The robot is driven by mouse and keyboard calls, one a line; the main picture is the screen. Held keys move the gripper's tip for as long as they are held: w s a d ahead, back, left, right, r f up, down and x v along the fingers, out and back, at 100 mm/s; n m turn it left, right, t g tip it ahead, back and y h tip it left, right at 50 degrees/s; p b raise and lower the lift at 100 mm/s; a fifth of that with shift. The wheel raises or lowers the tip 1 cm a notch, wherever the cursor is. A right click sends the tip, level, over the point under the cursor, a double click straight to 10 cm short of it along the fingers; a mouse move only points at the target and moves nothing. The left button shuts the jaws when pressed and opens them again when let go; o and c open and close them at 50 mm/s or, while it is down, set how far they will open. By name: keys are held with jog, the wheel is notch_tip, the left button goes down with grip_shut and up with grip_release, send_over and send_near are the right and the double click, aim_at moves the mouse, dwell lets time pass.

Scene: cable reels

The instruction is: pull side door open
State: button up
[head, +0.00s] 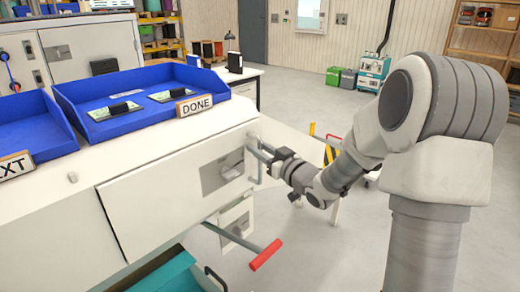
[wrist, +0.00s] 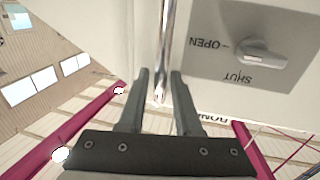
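The side door (head: 150,205) is a wide white panel on the front of the white machine in the head view. A grey latch plate (head: 221,172) sits near its right end. In the wrist view the latch knob (wrist: 262,50) lies roughly level beside the word OPEN, with SHUT below it. A shiny bar handle (wrist: 168,28) runs along the door beside the plate; it also shows in the head view (head: 255,165). My gripper (wrist: 160,74) is at the handle, its fingers apart on either side of the bar. Narrow gaps seem to remain. Whether the door is ajar is unclear.
A blue tray (head: 160,78) with a DONE sign stands on the machine top, with another blue tray (head: 35,125) at left. A red-ended lever (head: 265,255) sticks out below the door. Floor at lower right is clear.

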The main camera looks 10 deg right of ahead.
grip_shut()
dwell(1.1)
